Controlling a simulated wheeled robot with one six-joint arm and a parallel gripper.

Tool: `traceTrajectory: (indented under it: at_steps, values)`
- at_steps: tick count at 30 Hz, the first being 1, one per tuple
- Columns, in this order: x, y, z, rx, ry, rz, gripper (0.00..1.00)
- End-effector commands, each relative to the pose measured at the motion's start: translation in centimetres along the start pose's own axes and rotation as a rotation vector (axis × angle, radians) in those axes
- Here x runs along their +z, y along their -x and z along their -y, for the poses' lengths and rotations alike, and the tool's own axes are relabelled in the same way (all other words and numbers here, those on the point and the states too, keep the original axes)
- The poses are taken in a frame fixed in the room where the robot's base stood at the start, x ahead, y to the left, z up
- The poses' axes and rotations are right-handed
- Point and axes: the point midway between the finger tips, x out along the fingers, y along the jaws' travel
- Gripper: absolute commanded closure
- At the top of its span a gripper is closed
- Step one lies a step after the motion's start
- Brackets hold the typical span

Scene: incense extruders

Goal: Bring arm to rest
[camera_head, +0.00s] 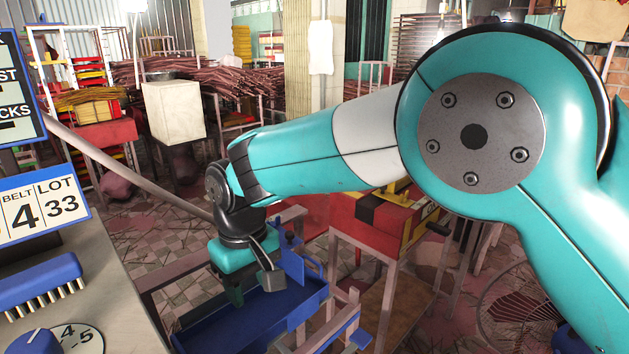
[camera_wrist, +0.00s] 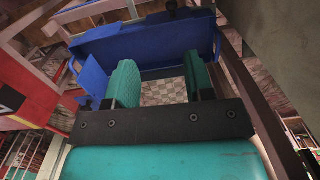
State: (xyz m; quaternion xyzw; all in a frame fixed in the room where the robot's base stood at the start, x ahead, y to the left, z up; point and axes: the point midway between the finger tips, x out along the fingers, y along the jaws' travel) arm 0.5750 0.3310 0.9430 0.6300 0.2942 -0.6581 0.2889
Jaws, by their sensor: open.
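My arm stretches across the head view from the right, with its wrist bent down at the middle left. My gripper (camera_head: 254,290) points down over a blue tray (camera_head: 262,318) on a wooden frame. In the wrist view my gripper (camera_wrist: 160,88) shows two teal fingers spread apart with nothing between them. The blue tray (camera_wrist: 140,48) lies beyond the fingers there. I cannot tell whether the fingers touch the tray.
A grey bench with a blue brush (camera_head: 38,282), a dial (camera_head: 75,338) and a lot sign (camera_head: 40,208) stands at the left. A red and yellow machine (camera_head: 388,215) stands behind my arm. A wire fan guard (camera_head: 520,305) is at the lower right.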

Motion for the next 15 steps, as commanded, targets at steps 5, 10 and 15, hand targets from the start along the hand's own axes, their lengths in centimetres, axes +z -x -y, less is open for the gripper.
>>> traceTrajectory:
  at_steps: [5,10,15]
  values:
    - [7.5,8.2,-6.1,-0.064,-0.058,-0.06,0.52]
    - [17.4,13.1,-8.9,-0.135,-0.116,-0.132,0.52]
    - [26.6,15.1,-8.1,-0.198,-0.172,-0.21,0.52]
